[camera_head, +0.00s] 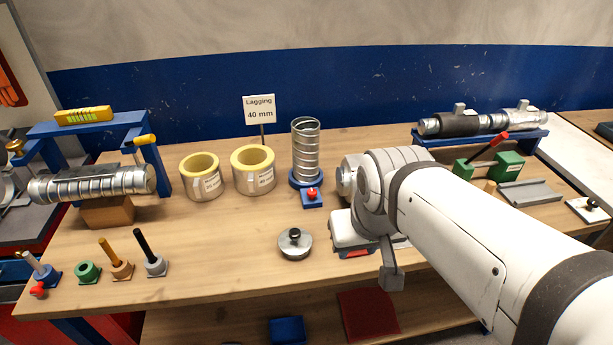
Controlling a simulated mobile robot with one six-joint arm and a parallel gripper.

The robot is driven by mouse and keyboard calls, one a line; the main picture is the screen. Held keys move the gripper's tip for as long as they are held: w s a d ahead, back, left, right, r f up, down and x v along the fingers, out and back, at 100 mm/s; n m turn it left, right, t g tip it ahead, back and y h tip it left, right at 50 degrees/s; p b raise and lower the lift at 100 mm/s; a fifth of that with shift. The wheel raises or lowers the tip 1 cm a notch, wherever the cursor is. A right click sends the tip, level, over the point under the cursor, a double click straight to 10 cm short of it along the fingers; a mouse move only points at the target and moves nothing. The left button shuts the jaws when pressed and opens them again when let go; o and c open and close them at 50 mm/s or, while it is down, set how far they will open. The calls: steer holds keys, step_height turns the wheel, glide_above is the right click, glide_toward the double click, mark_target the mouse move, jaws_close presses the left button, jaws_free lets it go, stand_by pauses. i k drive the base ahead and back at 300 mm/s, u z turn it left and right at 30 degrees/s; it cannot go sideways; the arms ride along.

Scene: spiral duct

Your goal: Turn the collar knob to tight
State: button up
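A short vertical spiral duct (306,150) stands upright in a blue ring-shaped collar (294,181) at the middle of the bench. A red knob (312,192) sits on a blue block at the front of this collar; I cannot read any tight or loose mark on it. I cannot tell for sure that this is the collar knob, as other knobs are in view. My gripper (362,243) is at the end of my white arm, right of and nearer than the red knob, apart from it in the picture. Its fingertips are hidden, so its opening does not show.
Two yellow-lined lagging rings (254,171) stand left of the duct. A round lid with a black knob (295,243) lies in front. A blue frame (91,128) with a horizontal duct stands at left. Small handled tools (152,255) stand front left. Bare wood (225,235) lies between.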

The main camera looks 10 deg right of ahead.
mark_target(312, 193)
steer(key=z, duration=1.2)
steer(key=k, duration=0.7)
steer(key=u, duration=1.15)
steer(key=i, duration=1)
steer(key=u, duration=0.05)
